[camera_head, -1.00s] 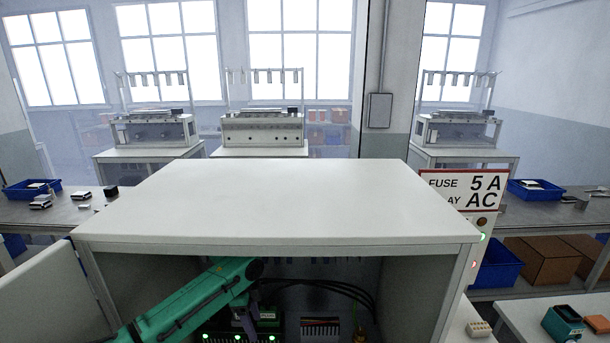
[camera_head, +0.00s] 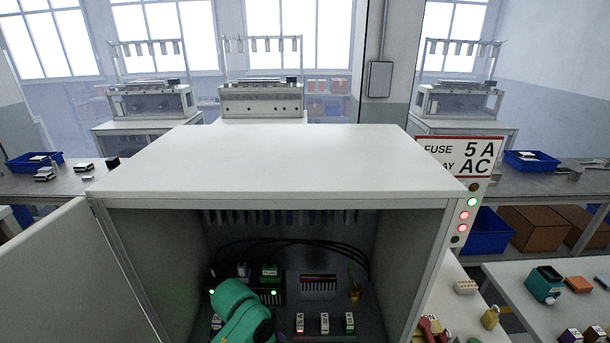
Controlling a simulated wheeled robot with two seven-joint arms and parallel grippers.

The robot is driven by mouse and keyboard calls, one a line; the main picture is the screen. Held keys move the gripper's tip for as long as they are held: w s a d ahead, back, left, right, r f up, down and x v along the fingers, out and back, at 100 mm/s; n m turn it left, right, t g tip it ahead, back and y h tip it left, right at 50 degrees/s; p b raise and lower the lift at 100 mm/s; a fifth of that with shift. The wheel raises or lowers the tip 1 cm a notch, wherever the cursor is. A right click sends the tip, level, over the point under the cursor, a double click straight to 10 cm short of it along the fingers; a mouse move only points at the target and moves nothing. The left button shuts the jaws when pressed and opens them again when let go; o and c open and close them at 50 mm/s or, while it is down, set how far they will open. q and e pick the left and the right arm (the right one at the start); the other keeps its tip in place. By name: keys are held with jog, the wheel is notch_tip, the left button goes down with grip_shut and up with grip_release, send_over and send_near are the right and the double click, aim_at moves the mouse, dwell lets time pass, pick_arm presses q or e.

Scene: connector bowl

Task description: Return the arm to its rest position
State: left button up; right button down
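My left arm (camera_head: 240,312) is a green link that shows at the bottom of the open cabinet (camera_head: 275,165), in front of its inside. The gripper at the end of this arm is out of sight in the head view. My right arm and gripper do not show. Inside the cabinet, a green-and-black module (camera_head: 270,272) with lit green lamps stands behind the arm, and small white-topped modules (camera_head: 324,322) stand in a row to the right of it. The arm hides part of the lower left of the cabinet's inside.
The cabinet door (camera_head: 60,280) stands open at the left. A sign panel (camera_head: 460,157) with red and green lamps is on the right. Black cables (camera_head: 300,246) arch inside the cabinet.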

pick_arm(q)
jog(key=s+a+n+t+y, duration=0.1)
jog(key=s+a+n+y, duration=0.1)
jog(key=s+a+n, duration=0.6)
jog(key=s+a+n+t+y, duration=0.15)
jog(key=s+a+n, duration=0.35)
jog(key=a, duration=0.5)
notch_tip(320, 180, down, 27)
jog(key=s+m+g+b, duration=0.2)
jog(key=b, duration=0.4)
jog(key=s+a+f+b, duration=0.2)
jog(key=s+f+b, duration=0.3)
jog(key=s+f, duration=1.2)
notch_tip(320, 180, down, 5)
jog(key=shift+s+a+r+g+y, duration=0.1)
jog(key=shift+s+a+g+y, duration=0.25)
jog(key=shift+a+g, duration=0.1)
